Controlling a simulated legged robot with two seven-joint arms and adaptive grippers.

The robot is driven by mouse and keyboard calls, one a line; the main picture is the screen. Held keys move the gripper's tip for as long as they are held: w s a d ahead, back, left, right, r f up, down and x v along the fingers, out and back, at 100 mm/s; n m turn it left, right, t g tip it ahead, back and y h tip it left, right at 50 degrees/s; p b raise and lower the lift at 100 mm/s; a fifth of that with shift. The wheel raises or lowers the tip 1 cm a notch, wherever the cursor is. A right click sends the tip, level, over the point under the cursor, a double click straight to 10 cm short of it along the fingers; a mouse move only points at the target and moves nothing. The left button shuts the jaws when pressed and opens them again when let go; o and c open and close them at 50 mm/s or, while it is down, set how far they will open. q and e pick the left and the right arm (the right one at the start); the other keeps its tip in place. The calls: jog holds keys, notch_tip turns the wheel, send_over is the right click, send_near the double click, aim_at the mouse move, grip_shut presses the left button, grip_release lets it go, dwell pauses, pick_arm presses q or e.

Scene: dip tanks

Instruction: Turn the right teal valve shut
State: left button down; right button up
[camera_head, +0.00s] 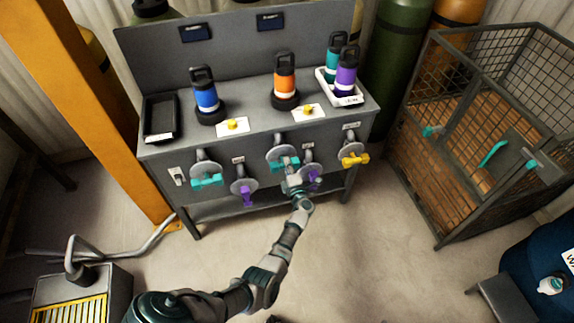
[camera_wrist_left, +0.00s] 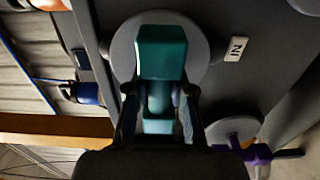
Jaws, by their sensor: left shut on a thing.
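The right teal valve (camera_head: 281,164) sits on the front panel of the grey bench, a teal handle on a round grey plate. Its handle bar lies roughly level in the head view, partly covered by my gripper. In the left wrist view the teal handle (camera_wrist_left: 162,52) stands out in front of its plate. My left gripper (camera_head: 290,181) reaches up to this valve from below. In the left wrist view its fingers (camera_wrist_left: 160,100) lie on both sides of the teal handle, shut on it. My right gripper is not in view.
Close right is a purple valve (camera_head: 314,177), then a yellow valve (camera_head: 355,160). To the left are another purple valve (camera_head: 246,194) and the left teal valve (camera_head: 207,181). Bottles stand on the bench top (camera_head: 245,95). A mesh cage (camera_head: 440,190) stands right; floor in front is mostly clear.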

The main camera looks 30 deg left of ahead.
pick_arm(q)
jog(key=shift+d+f, duration=0.1)
jog(key=shift+f, duration=0.25)
jog(key=c, duration=1.1)
grip_release()
jog(key=shift+o, duration=0.5)
jog(key=shift+w, duration=0.1)
jog(key=shift+r, duration=0.1)
jog(key=shift+s+d, duration=0.3)
jog(key=v, duration=1.1)
